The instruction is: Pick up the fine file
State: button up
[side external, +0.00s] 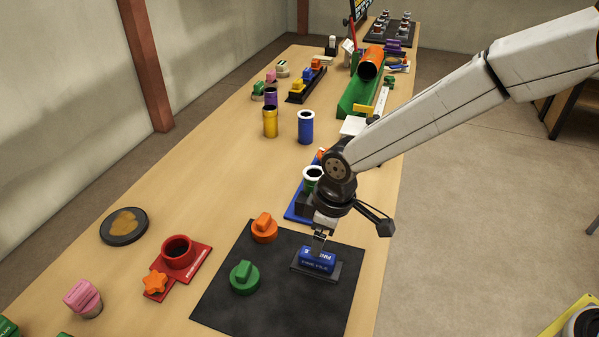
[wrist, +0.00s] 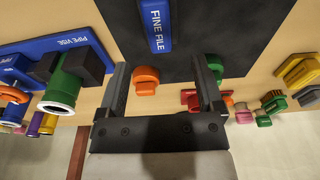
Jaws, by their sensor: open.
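The fine file (side external: 318,258) is a blue block with white lettering on a dark grey base, lying on the black mat (side external: 240,310). In the wrist view the blue label (wrist: 156,30) reads FINE FILE and lies beyond my fingertips, near the top edge. My gripper (side external: 319,240) points down just above and behind the blue block in the side view. In the wrist view my gripper (wrist: 161,62) has its two fingers wide apart, with nothing held between them. I cannot tell from the side view whether a fingertip touches the block.
An orange knobbed piece (side external: 264,229) and a green one (side external: 244,278) stand on the mat left of the file. A blue pipe vise (wrist: 60,60) holding a green pipe is close by my gripper. A red holder (side external: 178,254) is further left. The mat's front is clear.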

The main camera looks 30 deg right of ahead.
aim_at(317, 261)
jog(key=shift+w+f, duration=0.15)
jog(key=shift+f, duration=1.15)
jog(key=shift+f, duration=0.1)
jog(key=shift+w+a+f, duration=0.1)
jog(key=shift+f, duration=1.15)
jog(key=shift+w+a+f, duration=0.1)
jog(key=shift+f, duration=1.15)
jog(key=shift+c, duration=0.2)
grip_shut()
